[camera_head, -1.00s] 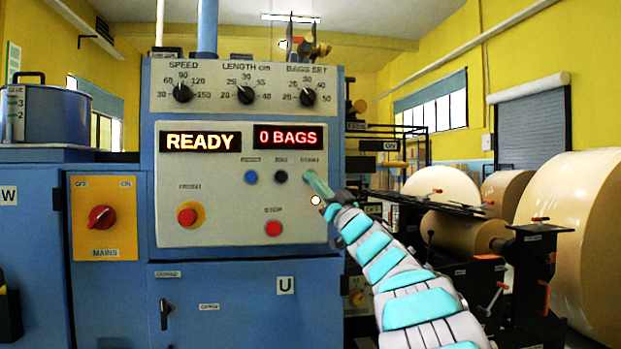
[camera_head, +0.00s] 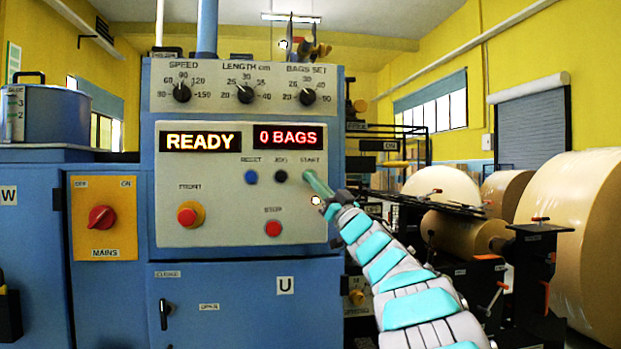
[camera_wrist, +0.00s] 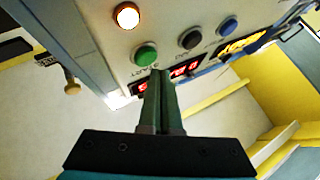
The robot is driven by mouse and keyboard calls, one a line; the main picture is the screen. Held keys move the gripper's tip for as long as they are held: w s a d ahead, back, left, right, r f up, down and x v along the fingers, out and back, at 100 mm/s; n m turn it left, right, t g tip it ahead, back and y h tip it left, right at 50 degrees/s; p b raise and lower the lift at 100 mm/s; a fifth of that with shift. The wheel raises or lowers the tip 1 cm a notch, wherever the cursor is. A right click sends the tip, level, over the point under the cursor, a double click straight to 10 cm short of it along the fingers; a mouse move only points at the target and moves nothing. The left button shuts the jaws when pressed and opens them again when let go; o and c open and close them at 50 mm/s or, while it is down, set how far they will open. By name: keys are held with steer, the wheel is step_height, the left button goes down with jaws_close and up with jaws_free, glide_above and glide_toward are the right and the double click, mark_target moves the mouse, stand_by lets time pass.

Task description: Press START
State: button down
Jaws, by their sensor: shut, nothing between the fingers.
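The green START button (camera_wrist: 145,54) shows in the wrist view on the pale control panel (camera_wrist: 113,48). In the head view the START label (camera_head: 310,160) is readable, but the button is hidden behind my gripper (camera_head: 312,180). My gripper is shut and empty. In the wrist view its fingertips (camera_wrist: 160,75) are right beside the green button, overlapping the label. I cannot tell whether they touch the panel. The displays read READY (camera_head: 200,141) and 0 BAGS (camera_head: 288,136).
A black JOG button (camera_head: 281,176) and a blue RESET button (camera_head: 251,177) sit left of START. A lit lamp (camera_head: 316,200) is below it. A red STOP button (camera_head: 273,228) and a red mushroom button (camera_head: 190,214) are lower. Paper rolls (camera_head: 578,240) stand at right.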

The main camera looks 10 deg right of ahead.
steer(key=shift+w, duration=0.1)
steer(key=shift+w+p, duration=0.35)
steer(key=shift+p, duration=0.15)
